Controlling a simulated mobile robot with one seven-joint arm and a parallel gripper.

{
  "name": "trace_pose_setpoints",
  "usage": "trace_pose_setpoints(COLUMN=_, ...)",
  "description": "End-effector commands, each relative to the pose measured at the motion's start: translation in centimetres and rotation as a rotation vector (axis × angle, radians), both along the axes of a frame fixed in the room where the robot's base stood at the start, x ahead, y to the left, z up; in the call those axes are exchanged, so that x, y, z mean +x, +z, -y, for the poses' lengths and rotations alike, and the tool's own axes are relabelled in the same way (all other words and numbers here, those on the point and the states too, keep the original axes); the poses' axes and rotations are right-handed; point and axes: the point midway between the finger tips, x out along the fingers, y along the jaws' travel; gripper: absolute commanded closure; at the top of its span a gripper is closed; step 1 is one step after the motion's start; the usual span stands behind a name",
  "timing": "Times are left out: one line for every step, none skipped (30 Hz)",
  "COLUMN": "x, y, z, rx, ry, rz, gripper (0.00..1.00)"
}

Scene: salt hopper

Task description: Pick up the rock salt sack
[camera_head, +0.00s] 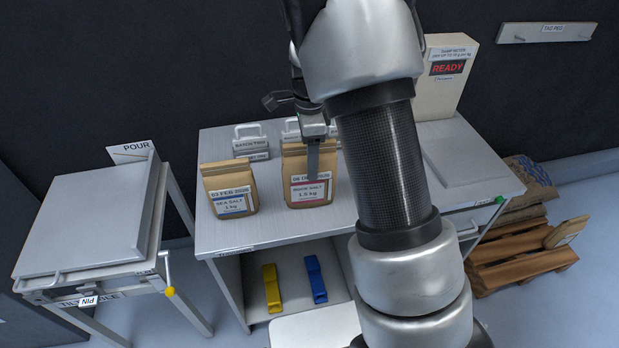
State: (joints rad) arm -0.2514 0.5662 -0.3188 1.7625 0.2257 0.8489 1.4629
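The rock salt sack (299,191) is a brown paper sack with a white label and a red band. It stands upright on the grey bench, right of the sea salt sack. My gripper (313,172) points down at the rock salt sack, and a finger overlaps its upper front in the picture. My arm comes from the right and hides part of the bench. Only one finger shows clearly, so I cannot tell whether the gripper touches the sack or how far it is open.
The sea salt sack (229,190) stands close on the left. Batch tags (250,141) stand behind. A scale-like box reading READY (447,83) is at the back right. A tilting table (88,215) stands left, a pallet (517,262) right. Yellow (271,288) and blue (316,279) objects lie below.

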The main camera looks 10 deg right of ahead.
Motion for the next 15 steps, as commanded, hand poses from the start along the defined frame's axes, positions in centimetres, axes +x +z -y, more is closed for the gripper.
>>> trace_pose_setpoints(x=0.01, y=-0.02, z=0.0, rx=0.0, ry=0.0, rz=0.0, gripper=0.38)
trace_pose_setpoints(x=0.01, y=0.0, z=-0.01, rx=0.0, ry=0.0, rz=0.001, gripper=0.38)
trace_pose_setpoints(x=0.01, y=0.01, z=-0.01, rx=0.0, ry=0.0, rz=0.001, gripper=0.38)
trace_pose_setpoints(x=0.01, y=0.01, z=-0.01, rx=0.0, ry=0.0, rz=0.0, gripper=0.38)
trace_pose_setpoints(x=0.0, y=0.01, z=-0.01, rx=0.0, ry=0.0, rz=0.0, gripper=0.38)
trace_pose_setpoints(x=0.0, y=0.02, z=-0.01, rx=0.0, ry=0.0, rz=0.0, gripper=0.43)
trace_pose_setpoints(x=0.0, y=0.02, z=-0.01, rx=0.0, ry=0.0, rz=0.0, gripper=0.48)
trace_pose_setpoints(x=0.0, y=0.03, z=-0.01, rx=0.0, ry=0.0, rz=0.0, gripper=0.53)
trace_pose_setpoints(x=0.0, y=0.03, z=-0.01, rx=0.0, ry=0.0, rz=0.0, gripper=0.6)
trace_pose_setpoints(x=0.0, y=0.03, z=-0.01, rx=0.0, ry=0.0, rz=0.0, gripper=0.65)
trace_pose_setpoints(x=0.0, y=0.04, z=-0.01, rx=0.0, ry=0.0, rz=0.0, gripper=0.7)
trace_pose_setpoints(x=0.0, y=0.04, z=-0.01, rx=0.0, ry=0.0, rz=0.0, gripper=0.77)
trace_pose_setpoints(x=0.0, y=0.04, z=-0.01, rx=0.0, ry=0.0, rz=0.0, gripper=0.82)
trace_pose_setpoints(x=0.0, y=0.05, z=-0.01, rx=0.0, ry=0.0, rz=0.0, gripper=0.87)
trace_pose_setpoints(x=0.0, y=0.05, z=-0.01, rx=0.0, ry=0.0, rz=0.0, gripper=0.93)
